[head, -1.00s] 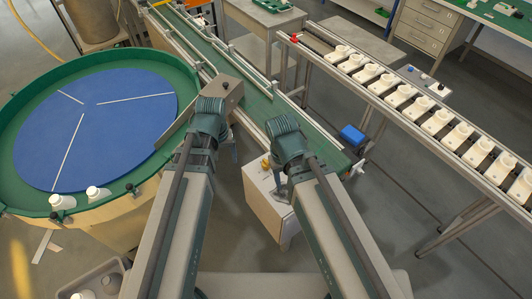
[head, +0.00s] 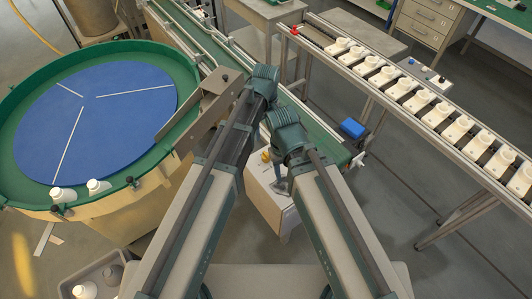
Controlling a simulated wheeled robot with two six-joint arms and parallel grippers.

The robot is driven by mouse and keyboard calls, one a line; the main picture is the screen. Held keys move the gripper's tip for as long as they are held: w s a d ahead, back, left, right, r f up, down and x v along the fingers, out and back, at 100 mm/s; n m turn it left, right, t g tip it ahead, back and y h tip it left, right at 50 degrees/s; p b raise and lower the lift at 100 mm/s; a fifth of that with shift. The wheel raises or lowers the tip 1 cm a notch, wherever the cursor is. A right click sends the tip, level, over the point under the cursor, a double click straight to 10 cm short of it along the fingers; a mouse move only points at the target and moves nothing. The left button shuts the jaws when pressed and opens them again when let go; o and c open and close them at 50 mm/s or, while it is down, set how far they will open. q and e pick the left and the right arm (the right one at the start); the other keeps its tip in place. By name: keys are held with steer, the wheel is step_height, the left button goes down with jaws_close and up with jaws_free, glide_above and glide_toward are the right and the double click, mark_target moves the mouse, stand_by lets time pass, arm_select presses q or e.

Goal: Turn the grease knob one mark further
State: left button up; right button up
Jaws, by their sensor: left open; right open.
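A small yellow part (head: 266,156) sits on top of a pale box (head: 262,195) beside the conveyor. It may be the grease knob, but it is too small for me to make out marks. My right gripper (head: 281,184) points down over the box, just right of and below the yellow part, open and with nothing visible in it. My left gripper (head: 264,88) is higher in the picture, over the conveyor (head: 319,142). Its wrist largely hides its fingers, and I see nothing held.
A blue turntable (head: 100,135) with a green rim stands at left, two white bottles (head: 97,186) near its front edge. A blue block (head: 352,128) lies right of the conveyor. A grey bin (head: 68,286) stands bottom left.

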mark_target(266, 154)
arm_select(q)
step_height(266, 154, down, 14)
steer(key=b, duration=1.3)
steer(key=shift+r, duration=0.2)
arm_select(e)
step_height(266, 154, down, 14)
steer(key=shift+r, duration=0.2)
steer(key=shift+r, duration=0.1)
arm_select(q)
jaws_close()
